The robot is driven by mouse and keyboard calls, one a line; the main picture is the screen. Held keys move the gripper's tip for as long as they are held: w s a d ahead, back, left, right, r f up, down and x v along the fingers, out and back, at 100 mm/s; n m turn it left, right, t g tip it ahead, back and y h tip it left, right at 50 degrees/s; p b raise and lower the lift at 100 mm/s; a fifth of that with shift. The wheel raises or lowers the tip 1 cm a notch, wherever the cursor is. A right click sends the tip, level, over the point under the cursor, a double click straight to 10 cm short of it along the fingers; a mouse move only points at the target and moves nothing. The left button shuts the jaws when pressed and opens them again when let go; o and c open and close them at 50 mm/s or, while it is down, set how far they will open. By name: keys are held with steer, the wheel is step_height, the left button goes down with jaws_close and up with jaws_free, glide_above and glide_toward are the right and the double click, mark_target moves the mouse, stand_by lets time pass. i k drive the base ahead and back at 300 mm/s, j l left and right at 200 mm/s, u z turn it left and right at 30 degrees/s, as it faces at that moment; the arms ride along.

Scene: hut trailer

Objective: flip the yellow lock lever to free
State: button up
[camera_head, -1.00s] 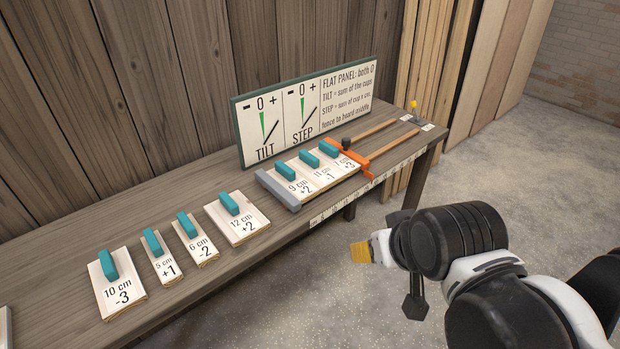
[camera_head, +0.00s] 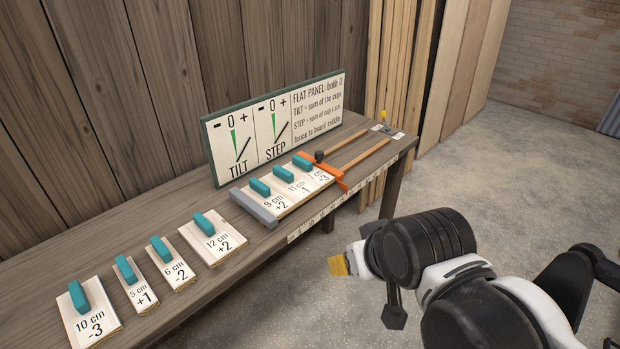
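The yellow lock lever (camera_head: 383,115) stands upright at the far right end of the bench, on a small dark base beside white labels (camera_head: 387,130). The label text is too small to read. My gripper (camera_head: 338,265) shows its yellow-orange tip in front of the bench, over the floor, well apart from the lever and nearer to the camera. The fingers are too small and turned to tell open from shut. Nothing is seen held in it.
On the bench (camera_head: 190,200), boards with teal handles lie between a grey fence (camera_head: 253,207) and an orange clamp bar (camera_head: 328,170) with a black knob (camera_head: 319,156). Loose boards (camera_head: 212,238) lie left. A sign (camera_head: 275,125) stands behind. Floor in front is clear.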

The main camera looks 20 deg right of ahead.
mark_target(382, 114)
steer(key=i+l, duration=0.5)
steer(key=i+l+z, duration=0.1)
steer(key=i+l, duration=0.9)
steer(key=i, duration=0.25)
steer(key=i+l+z, duration=0.1)
steer(key=i+l, duration=0.35)
steer(key=i, duration=0.15)
